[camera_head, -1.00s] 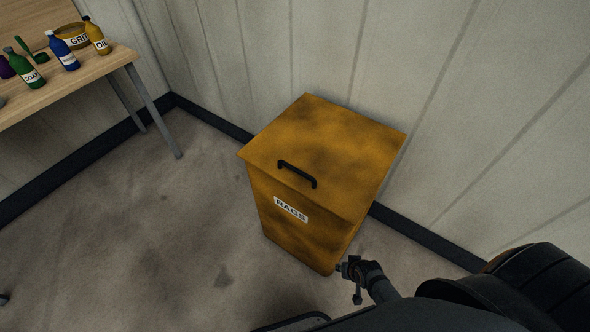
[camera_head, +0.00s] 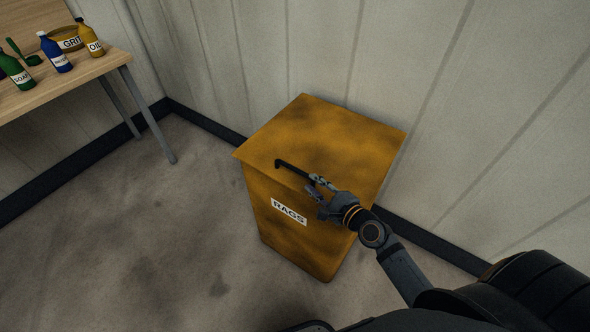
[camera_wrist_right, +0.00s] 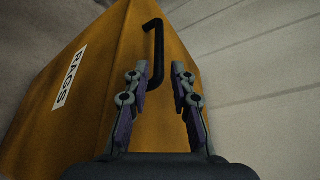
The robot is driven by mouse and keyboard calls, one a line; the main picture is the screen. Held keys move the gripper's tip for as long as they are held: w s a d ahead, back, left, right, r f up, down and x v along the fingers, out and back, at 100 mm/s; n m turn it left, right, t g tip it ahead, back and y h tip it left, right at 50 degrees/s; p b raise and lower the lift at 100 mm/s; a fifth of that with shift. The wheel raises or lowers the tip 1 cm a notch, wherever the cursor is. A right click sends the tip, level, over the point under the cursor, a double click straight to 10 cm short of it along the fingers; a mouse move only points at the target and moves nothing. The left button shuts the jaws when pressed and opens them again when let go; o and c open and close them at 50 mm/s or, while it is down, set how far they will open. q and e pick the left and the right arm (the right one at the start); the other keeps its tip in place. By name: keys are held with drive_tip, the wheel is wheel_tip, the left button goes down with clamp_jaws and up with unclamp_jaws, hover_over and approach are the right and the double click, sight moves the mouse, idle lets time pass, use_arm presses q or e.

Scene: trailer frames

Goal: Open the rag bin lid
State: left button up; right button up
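The rag bin (camera_head: 292,236) is an orange, dark-stained box with a "RAGS" label on its front. Its flat lid (camera_head: 335,132) lies closed on top. A black bar handle (camera_head: 291,167) sits near the lid's front edge. My right gripper (camera_head: 314,183) is at the right end of the handle, with its fingers apart. In the right wrist view the handle (camera_wrist_right: 154,42) shows between and beyond the open fingertips (camera_wrist_right: 160,73), its lower end close to the left finger. I cannot tell whether they touch. My left gripper is out of view.
A wooden table (camera_head: 80,75) at the upper left holds a green soap bottle (camera_head: 18,74), a blue bottle (camera_head: 55,55), a yellow oil bottle (camera_head: 91,40) and a grit tub (camera_head: 67,38). Panelled walls (camera_head: 290,50) stand close behind the bin. The floor to its left is clear.

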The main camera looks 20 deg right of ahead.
sight(299, 172)
drive_tip(key=x, duration=1)
drive_tip(key=shift+a+f+b, duration=0.1)
drive_tip(key=shift+b, duration=0.2)
drive_tip(key=shift+c, duration=0.4)
clamp_jaws()
